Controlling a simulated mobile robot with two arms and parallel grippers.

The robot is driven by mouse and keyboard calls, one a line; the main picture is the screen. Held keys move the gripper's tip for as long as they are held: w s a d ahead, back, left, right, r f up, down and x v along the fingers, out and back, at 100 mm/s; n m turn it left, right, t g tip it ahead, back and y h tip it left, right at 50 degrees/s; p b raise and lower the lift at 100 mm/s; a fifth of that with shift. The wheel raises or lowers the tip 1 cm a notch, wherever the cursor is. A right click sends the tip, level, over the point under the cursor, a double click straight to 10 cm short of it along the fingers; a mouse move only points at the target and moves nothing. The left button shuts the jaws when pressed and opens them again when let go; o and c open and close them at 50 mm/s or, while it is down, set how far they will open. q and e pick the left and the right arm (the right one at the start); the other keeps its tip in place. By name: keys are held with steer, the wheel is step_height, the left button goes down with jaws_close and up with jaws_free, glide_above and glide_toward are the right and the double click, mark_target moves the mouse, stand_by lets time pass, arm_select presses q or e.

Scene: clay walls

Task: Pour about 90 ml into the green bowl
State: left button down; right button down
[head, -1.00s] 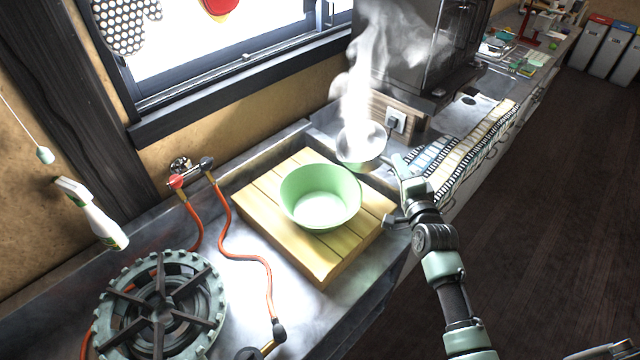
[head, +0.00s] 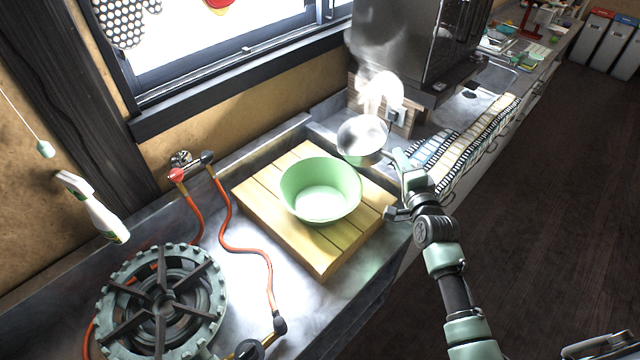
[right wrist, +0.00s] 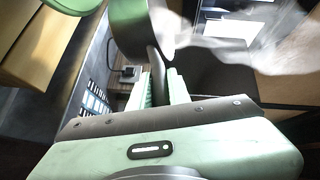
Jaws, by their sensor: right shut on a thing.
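The green bowl (head: 322,205) sits upright on a wooden board; its inside looks pale and I cannot tell whether it holds liquid. My right gripper (head: 398,162) is shut on the handle of a small saucepan (head: 362,140), just behind and right of the bowl. The pan is apart from the bowl, and steam rises from it. In the right wrist view the gripper (right wrist: 160,85) grips the dark handle, with the pan (right wrist: 138,28) beyond it and part of the bowl (right wrist: 72,4) at top left. My left gripper is not clearly seen.
The wooden board (head: 270,215) lies on the metal counter. A gas burner (head: 165,300) with an orange hose (head: 262,255) is at lower left. A spray bottle (head: 98,212) is at left.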

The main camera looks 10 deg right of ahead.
steer(key=shift+w+d+f+m+g+y+p, duration=0.15)
steer(key=shift+w+d+f+m+g, duration=0.2)
steer(key=shift+d+m, duration=0.2)
steer(key=shift+w+d+f+m+g+y+p, duration=0.1)
steer(key=shift+w+d+f+m+g, duration=0.15)
steer(key=shift+d+f+m, duration=0.35)
steer(key=shift+w+d+f+m+g+y+p, duration=0.15)
steer(key=shift+w+d+f+m+g, duration=0.15)
steer(key=shift+d, duration=0.4)
stand_by(1.2)
